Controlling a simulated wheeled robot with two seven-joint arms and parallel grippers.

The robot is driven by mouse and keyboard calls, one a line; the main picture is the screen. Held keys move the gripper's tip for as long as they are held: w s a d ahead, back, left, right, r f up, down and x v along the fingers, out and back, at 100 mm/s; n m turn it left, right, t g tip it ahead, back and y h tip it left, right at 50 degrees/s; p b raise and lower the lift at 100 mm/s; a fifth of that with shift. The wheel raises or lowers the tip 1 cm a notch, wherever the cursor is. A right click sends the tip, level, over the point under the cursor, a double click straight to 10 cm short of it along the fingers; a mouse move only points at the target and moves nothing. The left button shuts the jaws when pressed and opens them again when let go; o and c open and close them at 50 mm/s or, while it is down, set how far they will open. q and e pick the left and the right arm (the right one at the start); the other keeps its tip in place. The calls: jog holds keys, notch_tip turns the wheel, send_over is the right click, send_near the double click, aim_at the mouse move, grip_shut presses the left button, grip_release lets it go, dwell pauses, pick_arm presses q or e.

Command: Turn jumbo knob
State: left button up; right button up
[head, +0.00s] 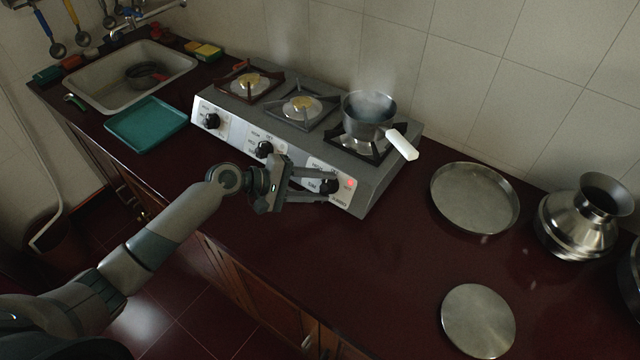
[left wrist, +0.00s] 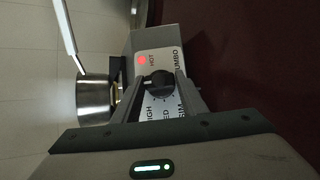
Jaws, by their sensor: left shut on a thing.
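The jumbo knob (head: 328,186) is the black knob on the right end of the stove's front panel. In the left wrist view the knob (left wrist: 157,84) sits between my fingertips, below the lit red light and the word HOT. The label JUMBO reads sideways beside it. My left gripper (head: 320,184) reaches in from the left and is shut on the knob. The steel saucepan (head: 368,110) with a white handle stands steaming on the burner behind this knob. My right gripper is in neither view.
The stove (head: 276,122) has two other knobs to the left. A steel tray (head: 474,198), a round lid (head: 478,320) and a metal pot (head: 584,222) stand to the right. The sink (head: 130,76) and a teal tray (head: 146,125) are at the left. Counter is free before the stove.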

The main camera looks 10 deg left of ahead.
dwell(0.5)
pick_arm(q)
jog(key=o, duration=1)
jog(key=shift+a, duration=0.1)
jog(key=b+v, duration=0.5)
jog(key=v, duration=1.2)
jog(key=shift+r, duration=0.2)
